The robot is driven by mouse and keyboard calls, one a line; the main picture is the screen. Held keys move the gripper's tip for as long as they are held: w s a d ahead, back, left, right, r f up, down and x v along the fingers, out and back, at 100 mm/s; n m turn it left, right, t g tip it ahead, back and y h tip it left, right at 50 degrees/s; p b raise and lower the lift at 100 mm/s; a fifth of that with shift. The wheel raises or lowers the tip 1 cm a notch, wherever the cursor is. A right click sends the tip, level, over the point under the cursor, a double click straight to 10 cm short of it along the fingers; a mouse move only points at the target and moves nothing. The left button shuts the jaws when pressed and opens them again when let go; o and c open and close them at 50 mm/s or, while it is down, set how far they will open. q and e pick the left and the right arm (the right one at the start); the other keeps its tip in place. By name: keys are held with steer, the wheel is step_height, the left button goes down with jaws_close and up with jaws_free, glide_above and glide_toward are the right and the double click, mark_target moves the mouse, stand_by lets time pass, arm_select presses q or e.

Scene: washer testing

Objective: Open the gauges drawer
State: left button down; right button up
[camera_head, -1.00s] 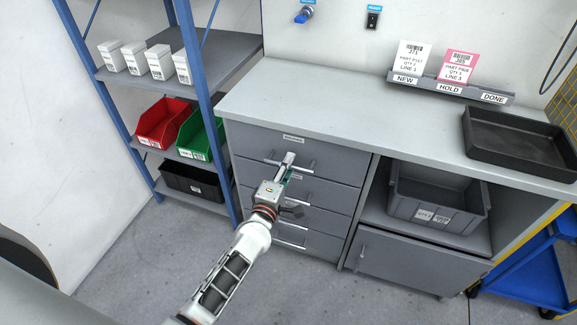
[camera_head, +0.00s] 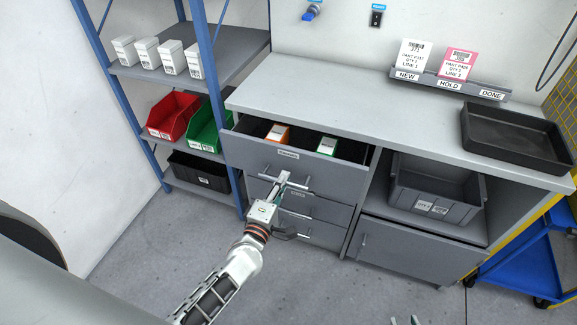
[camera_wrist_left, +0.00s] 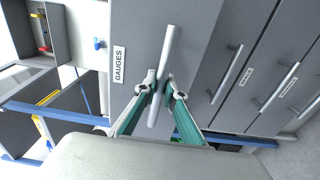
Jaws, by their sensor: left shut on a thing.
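The gauges drawer (camera_head: 335,172) is the top drawer of the grey bench and stands pulled out, with its inside showing. Its label reads GAUGES in the left wrist view (camera_wrist_left: 118,66). My left gripper (camera_head: 283,178) is shut on the drawer's bar handle (camera_wrist_left: 171,47), with one finger on each side of the bar. Inside the drawer lie an orange-and-white box (camera_head: 278,134) and a green-and-white box (camera_head: 327,146). Two pale tips of my right gripper (camera_head: 404,321) show apart at the bottom edge; the rest of it is out of frame.
More closed drawers (camera_head: 318,209) are below. To the right are a grey bin (camera_head: 433,205) in an open shelf and a black tray (camera_head: 517,163) on the worktop. A blue-post shelf (camera_head: 212,90) with bins stands left. The floor in front is open.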

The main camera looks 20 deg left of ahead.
arm_select(q)
steer(key=s+p, duration=0.3)
steer(key=s, duration=1.8)
steer(key=shift+a+p, duration=0.35)
steer(key=c, duration=2.1)
jaws_free()
steer(key=shift+s, duration=0.1)
steer(key=s, duration=1.2)
steer(key=shift+a, duration=0.2)
